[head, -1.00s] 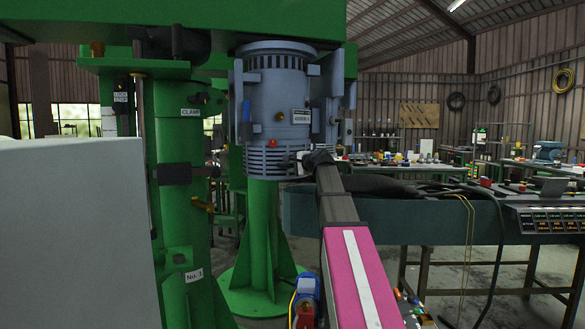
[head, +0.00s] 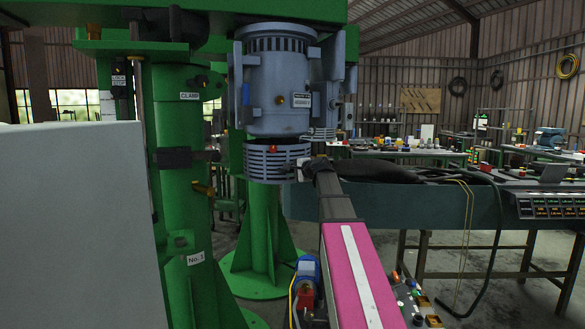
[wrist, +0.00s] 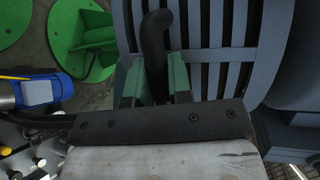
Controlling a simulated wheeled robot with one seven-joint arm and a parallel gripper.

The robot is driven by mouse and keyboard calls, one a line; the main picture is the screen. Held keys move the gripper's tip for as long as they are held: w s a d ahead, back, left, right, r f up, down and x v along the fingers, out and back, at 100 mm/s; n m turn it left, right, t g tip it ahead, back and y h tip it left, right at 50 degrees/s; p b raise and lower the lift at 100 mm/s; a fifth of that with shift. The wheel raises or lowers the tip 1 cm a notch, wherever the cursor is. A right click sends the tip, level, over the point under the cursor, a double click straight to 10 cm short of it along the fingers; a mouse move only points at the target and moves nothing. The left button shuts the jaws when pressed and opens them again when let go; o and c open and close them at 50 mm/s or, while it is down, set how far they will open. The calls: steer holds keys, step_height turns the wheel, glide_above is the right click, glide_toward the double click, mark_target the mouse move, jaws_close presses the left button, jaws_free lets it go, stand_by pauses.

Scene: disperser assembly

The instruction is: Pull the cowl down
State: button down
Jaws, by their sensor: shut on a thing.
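The cowl (head: 262,166) is a blue-grey slatted ring below the blue-grey motor housing (head: 276,92). A dark gap shows between the cowl's top and the housing. My gripper (head: 296,171) is at the cowl's right side. In the wrist view, my gripper's green fingers (wrist: 152,84) are shut on a curved black handle (wrist: 154,40) in front of the cowl's slats (wrist: 212,76). The lower part of the handle is hidden between the fingers.
A green column (head: 183,200) stands left of the cowl, and a green pedestal (head: 258,235) below and behind it. A teal workbench (head: 430,205) is behind my arm at right. A pale panel (head: 75,230) blocks the left foreground.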

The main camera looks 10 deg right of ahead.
steer(key=shift+s+f, duration=0.1)
steer(key=shift+f, duration=0.2)
steer(key=c, duration=1.1)
jaws_free()
steer(key=shift+o, duration=0.2)
steer(key=v, duration=1)
steer(key=shift+s+d+r, duration=0.2)
steer(key=shift+s, duration=0.1)
